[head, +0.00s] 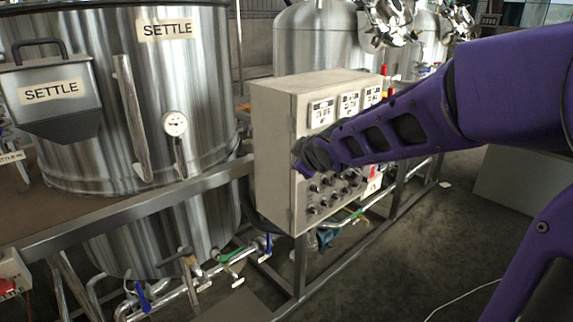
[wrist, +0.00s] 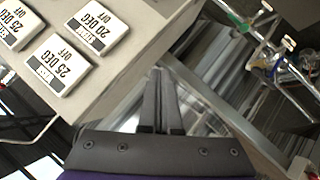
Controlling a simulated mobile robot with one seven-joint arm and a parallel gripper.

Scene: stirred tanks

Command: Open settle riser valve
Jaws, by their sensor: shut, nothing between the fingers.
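The steel tank labelled SETTLE (head: 205,80) stands at the left in the head view. Under it runs pipework with several small lever valves. One has a blue handle (head: 141,297), one a green handle (head: 228,254), and another blue handle (head: 268,245) is further right. I cannot tell which is the settle riser valve. In the wrist view my gripper (wrist: 160,80) is shut and empty, with the control box beside it. A green-handled valve (wrist: 240,22) and other pipe fittings show at the upper right there, apart from the fingers.
A beige control box (head: 275,150) with displays and knobs stands in the middle, behind my arm. Its labelled displays (wrist: 62,64) show close up in the wrist view. A steel frame rail (head: 150,205) crosses before the tank. Open floor (head: 430,240) lies to the right.

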